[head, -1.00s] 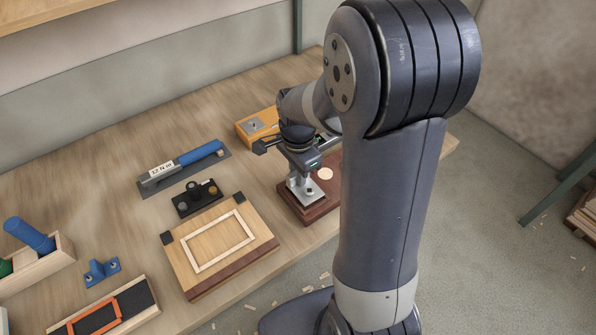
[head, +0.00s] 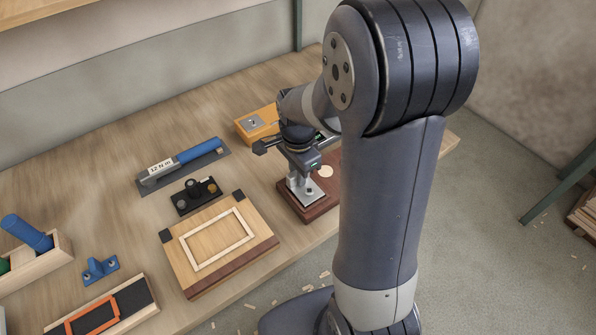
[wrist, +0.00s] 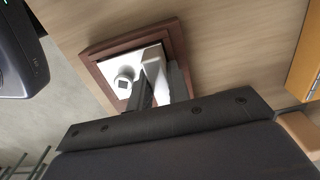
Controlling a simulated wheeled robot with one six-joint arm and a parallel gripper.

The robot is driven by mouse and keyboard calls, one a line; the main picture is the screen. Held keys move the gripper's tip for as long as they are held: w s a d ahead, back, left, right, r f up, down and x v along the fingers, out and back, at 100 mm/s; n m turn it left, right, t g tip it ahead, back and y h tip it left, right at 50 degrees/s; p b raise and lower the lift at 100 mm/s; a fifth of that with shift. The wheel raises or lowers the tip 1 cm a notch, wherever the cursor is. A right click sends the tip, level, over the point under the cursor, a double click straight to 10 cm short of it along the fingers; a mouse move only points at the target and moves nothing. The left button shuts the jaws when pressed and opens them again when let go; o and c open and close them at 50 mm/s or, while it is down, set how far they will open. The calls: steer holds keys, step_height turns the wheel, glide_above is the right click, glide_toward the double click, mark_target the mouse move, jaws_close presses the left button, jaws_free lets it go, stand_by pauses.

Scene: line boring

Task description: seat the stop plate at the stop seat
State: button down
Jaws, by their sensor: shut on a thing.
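The stop plate looks to be the pale metal piece (head: 309,194) with a dark hole at the dark red-brown block. In the wrist view the pale plate (wrist: 116,70) lies within the block's brown rim and carries a round boss with a dark square recess. My gripper (head: 297,181) is directly above the block, shut on the upright part of the metal piece; its fingers show in the wrist view (wrist: 150,88). The red-brown block (head: 321,209) seems to be the stop seat's base. The fingers hide part of the contact, so I cannot tell if the plate is fully down.
A yellow-orange box (head: 243,133) stands behind my gripper. A blue-handled torque tool (head: 198,152), a black fixture (head: 196,196) and a wooden board with a pale frame (head: 188,262) lie to the left. A pale disc (head: 326,172) is close beside my gripper.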

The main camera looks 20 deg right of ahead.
steer(key=shift+f, duration=0.4)
steer(key=c, duration=1.3)
jaws_free()
steer(key=shift+o, duration=0.2)
steer(key=shift+r+p, duration=3.05)
steer(key=shift+r, duration=1.05)
steer(key=shift+f, duration=0.2)
step_height(320, 180, down, 7)
steer(key=b, duration=0.6)
steer(key=shift+f, duration=0.1)
